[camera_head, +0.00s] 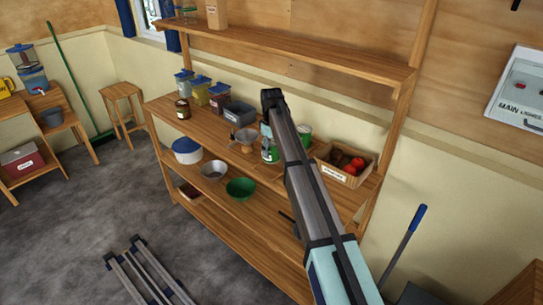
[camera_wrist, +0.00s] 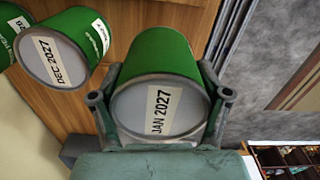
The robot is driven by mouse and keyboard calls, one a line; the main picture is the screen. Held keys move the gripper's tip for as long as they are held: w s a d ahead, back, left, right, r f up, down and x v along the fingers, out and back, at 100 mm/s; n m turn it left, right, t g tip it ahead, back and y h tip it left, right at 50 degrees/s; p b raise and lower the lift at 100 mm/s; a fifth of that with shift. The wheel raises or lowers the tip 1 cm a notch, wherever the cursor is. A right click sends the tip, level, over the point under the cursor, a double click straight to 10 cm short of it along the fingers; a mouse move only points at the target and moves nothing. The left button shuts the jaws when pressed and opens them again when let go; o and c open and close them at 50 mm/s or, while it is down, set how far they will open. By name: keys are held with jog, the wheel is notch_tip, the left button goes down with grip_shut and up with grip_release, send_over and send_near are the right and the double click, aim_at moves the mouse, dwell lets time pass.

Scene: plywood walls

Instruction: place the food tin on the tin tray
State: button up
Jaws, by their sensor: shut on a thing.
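In the wrist view my gripper (camera_wrist: 160,98) is shut around a green food tin (camera_wrist: 162,48), one finger on each side. The tin's grey end faces the camera and carries a white label reading "JAN 2027". A second green tin (camera_wrist: 62,50) marked "DEC 2027" stands beside it on the left, and part of a third tin (camera_wrist: 8,25) shows at the left edge. In the head view a green and white tin (camera_head: 269,149) shows beside my arm, and another green tin (camera_head: 304,133) stands behind it. My arm hides the gripper's fingers there. I cannot make out a tin tray.
The wooden shelf unit (camera_head: 215,136) holds several lidded containers (camera_head: 201,91), a grey bin (camera_head: 240,113) and a box of produce (camera_head: 343,164) right of my arm. Below are a green bowl (camera_head: 240,189) and a metal bowl (camera_head: 213,170). The upper shelf (camera_head: 290,43) overhangs.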

aim_at(272, 158)
jog(key=shift+f+p, duration=0.7)
jog(key=shift+f, duration=1.8)
jog(key=shift+f, duration=0.15)
jog(key=o, duration=1.7)
notch_tip(272, 158, up, 12)
jog(key=b, duration=0.3)
